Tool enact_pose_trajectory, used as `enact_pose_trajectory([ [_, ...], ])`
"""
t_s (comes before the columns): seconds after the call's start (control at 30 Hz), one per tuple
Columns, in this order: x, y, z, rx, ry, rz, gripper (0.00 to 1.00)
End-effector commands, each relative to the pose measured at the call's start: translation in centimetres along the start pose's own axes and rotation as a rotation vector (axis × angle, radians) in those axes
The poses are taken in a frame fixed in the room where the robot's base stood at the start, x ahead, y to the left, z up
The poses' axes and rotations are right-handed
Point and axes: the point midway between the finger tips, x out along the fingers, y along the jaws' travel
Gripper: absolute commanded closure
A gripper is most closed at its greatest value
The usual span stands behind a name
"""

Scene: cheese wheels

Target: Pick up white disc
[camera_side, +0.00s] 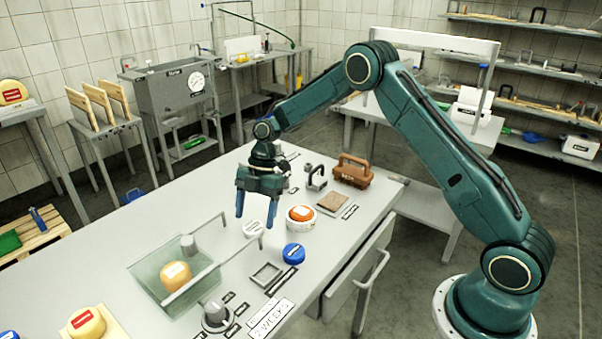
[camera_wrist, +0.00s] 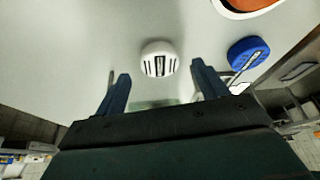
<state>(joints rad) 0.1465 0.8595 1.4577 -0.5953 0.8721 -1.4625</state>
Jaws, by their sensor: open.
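The white disc (camera_side: 253,229) lies flat on the grey table, with dark marks on its top. In the wrist view the white disc (camera_wrist: 159,59) shows just beyond the fingertips, between the two fingers in the picture. My gripper (camera_side: 256,220) points down above the table, its blue fingers spread wide apart. The wrist view also shows my gripper (camera_wrist: 160,75) with nothing between its fingers. In the side view the disc is close by the right finger. I cannot tell the exact height of the fingertips over the table.
A blue disc (camera_side: 294,253) lies right of the white disc. An orange cheese in a white dish (camera_side: 300,217) stands behind it. A glass tray (camera_side: 150,283) with a yellow cheese (camera_side: 176,276) and rails is at left. A brown press (camera_side: 352,171) stands at the back.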

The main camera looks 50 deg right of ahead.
Motion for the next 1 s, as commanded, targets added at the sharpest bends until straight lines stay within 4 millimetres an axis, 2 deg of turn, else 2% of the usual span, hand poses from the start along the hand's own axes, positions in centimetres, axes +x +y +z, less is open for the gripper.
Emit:
enact_pose_trajectory([
  [0.1, 1.4, -0.1, 0.0, 0.002, 0.0, -0.003, 0.28],
  [0.23, 2.2, 0.0, 0.0, 0.0, 0.0, -0.001, 0.28],
  [0.77, 2.3, 0.0, 0.0, 0.001, -0.001, 0.0, 0.28],
  [1.0, 2.3, 0.0, 0.0, 0.001, -0.001, 0.0, 0.75],
])
